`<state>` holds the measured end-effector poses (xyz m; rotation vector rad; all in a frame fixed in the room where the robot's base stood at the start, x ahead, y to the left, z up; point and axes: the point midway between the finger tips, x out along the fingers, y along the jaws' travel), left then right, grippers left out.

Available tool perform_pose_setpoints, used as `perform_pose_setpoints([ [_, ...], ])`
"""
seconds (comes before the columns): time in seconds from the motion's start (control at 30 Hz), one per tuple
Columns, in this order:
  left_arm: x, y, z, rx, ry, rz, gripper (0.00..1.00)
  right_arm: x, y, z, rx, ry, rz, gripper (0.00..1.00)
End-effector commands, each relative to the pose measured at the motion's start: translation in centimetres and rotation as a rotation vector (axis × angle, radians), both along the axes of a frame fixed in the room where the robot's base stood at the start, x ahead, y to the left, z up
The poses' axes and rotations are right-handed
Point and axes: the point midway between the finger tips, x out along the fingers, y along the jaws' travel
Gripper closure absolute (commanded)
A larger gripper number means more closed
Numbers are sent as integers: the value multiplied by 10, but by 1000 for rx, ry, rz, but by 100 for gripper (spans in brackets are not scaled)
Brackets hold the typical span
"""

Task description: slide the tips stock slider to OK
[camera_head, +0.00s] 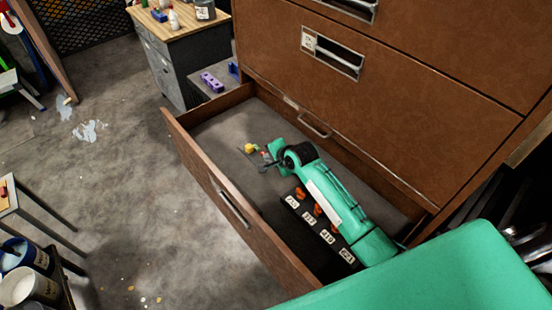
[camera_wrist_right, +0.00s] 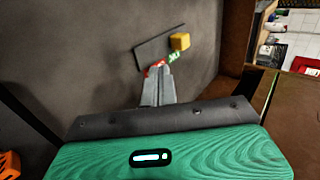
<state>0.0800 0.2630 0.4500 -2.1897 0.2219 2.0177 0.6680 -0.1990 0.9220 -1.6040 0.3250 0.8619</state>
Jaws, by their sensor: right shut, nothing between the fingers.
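The tips stock slider lies on the grey floor of the open drawer. Its yellow knob (camera_head: 250,148) shows just past my right gripper (camera_head: 267,161). In the right wrist view, the yellow knob (camera_wrist_right: 180,42) sits at the right end of a thin dark plate (camera_wrist_right: 155,43). A green patch (camera_wrist_right: 174,57) with pale marks and a red patch lie between the knob and my fingertips (camera_wrist_right: 159,68). The fingers are shut and empty, and their tips partly cover the red patch. I cannot tell whether they touch the plate. My left gripper is not in view.
The brown drawer front (camera_head: 235,200) and the cabinet face (camera_head: 400,100) enclose my right arm. A black rack (camera_head: 313,228) with white labels and orange items lies in the drawer beneath my arm. The drawer floor beyond the slider is bare.

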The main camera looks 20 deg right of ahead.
Motion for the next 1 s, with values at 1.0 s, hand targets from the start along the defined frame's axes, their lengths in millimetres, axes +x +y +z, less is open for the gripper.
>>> perform_pose_setpoints([
  [1.0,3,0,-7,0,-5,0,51,-30,-11,31,0,1,0,100],
])
